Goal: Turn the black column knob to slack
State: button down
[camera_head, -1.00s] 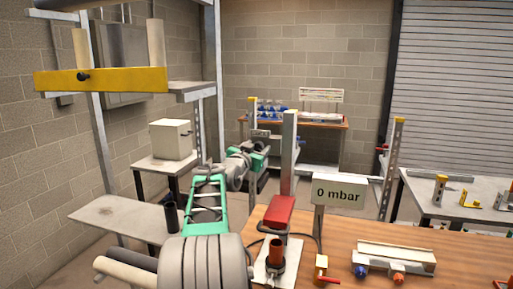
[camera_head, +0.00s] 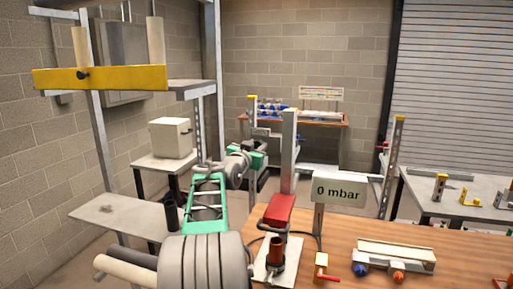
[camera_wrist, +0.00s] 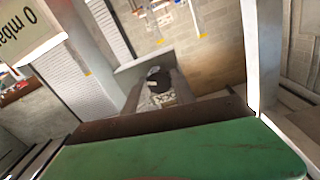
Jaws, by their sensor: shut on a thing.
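A black round knob (camera_wrist: 157,79) shows near the middle of the wrist view, in front of a pale grey upright piece. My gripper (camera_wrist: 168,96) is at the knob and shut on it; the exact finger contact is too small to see. A broad green part with a brown edge fills the bottom of the wrist view. In the head view my gripper (camera_head: 266,134) is small, at the far end of my green and grey arm, just left of a tall grey column (camera_head: 289,150). The knob cannot be made out there.
A "0 mbar" sign (camera_head: 338,190) stands right of the column. A wooden bench (camera_head: 430,245) carries a red-handled device (camera_head: 279,210) and a manifold with blue and orange knobs (camera_head: 396,254). A metal frame with a yellow bar (camera_head: 120,78) stands left.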

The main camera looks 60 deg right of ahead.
jog(key=shift+f+n, duration=0.1)
jog(key=shift+n, duration=0.2)
jog(key=n+b, duration=0.2)
jog(key=n, duration=0.1)
jog(key=shift+f+b, duration=0.1)
jog(key=shift+b, duration=0.25)
jog(key=n+b, duration=0.1)
jog(key=n, duration=0.6)
jog(key=shift+b, duration=0.4)
jog(key=n, duration=0.5)
jog(key=shift+n+t, duration=0.3)
jog(key=shift+t, duration=0.1)
jog(key=n, duration=0.4)
jog(key=shift+n, duration=0.4)
jog(key=shift+t, duration=0.3)
jog(key=c, duration=1)
grip_release()
jog(key=shift+c, duration=0.2)
